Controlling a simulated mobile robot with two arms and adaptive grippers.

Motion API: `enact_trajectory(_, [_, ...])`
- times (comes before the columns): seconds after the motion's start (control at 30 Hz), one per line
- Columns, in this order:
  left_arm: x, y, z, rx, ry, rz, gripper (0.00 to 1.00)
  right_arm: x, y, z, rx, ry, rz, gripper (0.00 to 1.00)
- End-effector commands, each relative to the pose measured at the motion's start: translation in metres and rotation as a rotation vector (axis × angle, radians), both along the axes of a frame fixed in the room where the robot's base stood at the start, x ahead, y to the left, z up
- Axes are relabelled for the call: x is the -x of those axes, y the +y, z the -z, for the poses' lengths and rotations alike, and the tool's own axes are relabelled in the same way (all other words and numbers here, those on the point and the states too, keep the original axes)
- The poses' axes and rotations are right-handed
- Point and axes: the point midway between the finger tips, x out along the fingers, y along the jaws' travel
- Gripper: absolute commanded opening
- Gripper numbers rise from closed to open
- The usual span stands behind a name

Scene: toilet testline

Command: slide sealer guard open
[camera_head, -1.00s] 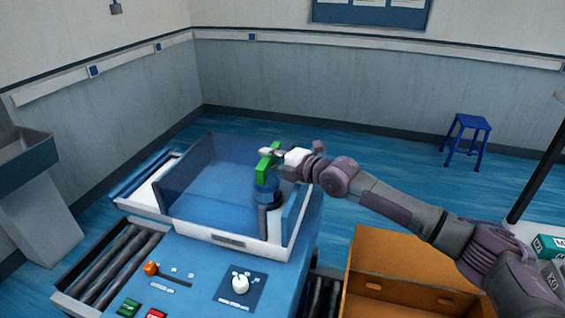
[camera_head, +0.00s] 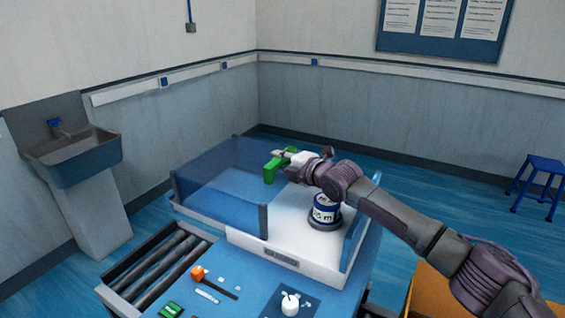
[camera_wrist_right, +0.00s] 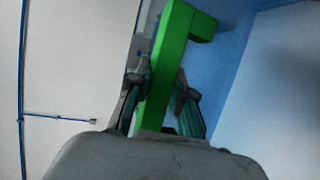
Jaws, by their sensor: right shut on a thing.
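The sealer guard (camera_head: 217,190) is a see-through blue panel on the sealer machine (camera_head: 253,247), and it stands over the left part of the white bed. Its green handle (camera_head: 270,171) is at the guard's right end. My right gripper (camera_head: 282,155) is shut on the green handle, reaching in from the right. In the right wrist view the handle (camera_wrist_right: 168,75) runs between the two fingers. A blue and white can (camera_head: 324,208) stands on the bed, uncovered, below my right arm. My left gripper is not in view.
A roller conveyor (camera_head: 160,270) runs at the machine's left. An orange-knobbed lever (camera_head: 198,272) and a white dial (camera_head: 290,307) are on the front panel. A sink (camera_head: 75,155) is on the left, a blue stool (camera_head: 538,183) at the right wall.

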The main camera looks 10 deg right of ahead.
Motion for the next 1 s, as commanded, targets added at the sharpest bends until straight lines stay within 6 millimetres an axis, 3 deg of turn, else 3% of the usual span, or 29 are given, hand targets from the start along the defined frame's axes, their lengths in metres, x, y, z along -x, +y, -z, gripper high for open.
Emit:
enact_trajectory(0.1, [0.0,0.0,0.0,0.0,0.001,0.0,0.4,0.0,-0.001,0.0,0.0,0.0,0.001,0.0])
enact_trajectory(0.13, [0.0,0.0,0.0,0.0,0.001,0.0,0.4,0.0,-0.001,0.0,-0.001,0.0,0.001,0.26])
enact_trajectory(0.2, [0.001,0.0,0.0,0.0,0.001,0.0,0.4,0.0,-0.001,0.0,-0.001,0.0,0.001,0.33])
enact_trajectory(0.6, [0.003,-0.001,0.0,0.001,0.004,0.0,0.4,0.007,-0.006,-0.001,-0.001,0.0,-0.001,0.33])
enact_trajectory(1.0, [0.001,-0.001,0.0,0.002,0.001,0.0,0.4,0.07,-0.048,-0.015,0.002,0.0,0.002,0.33])
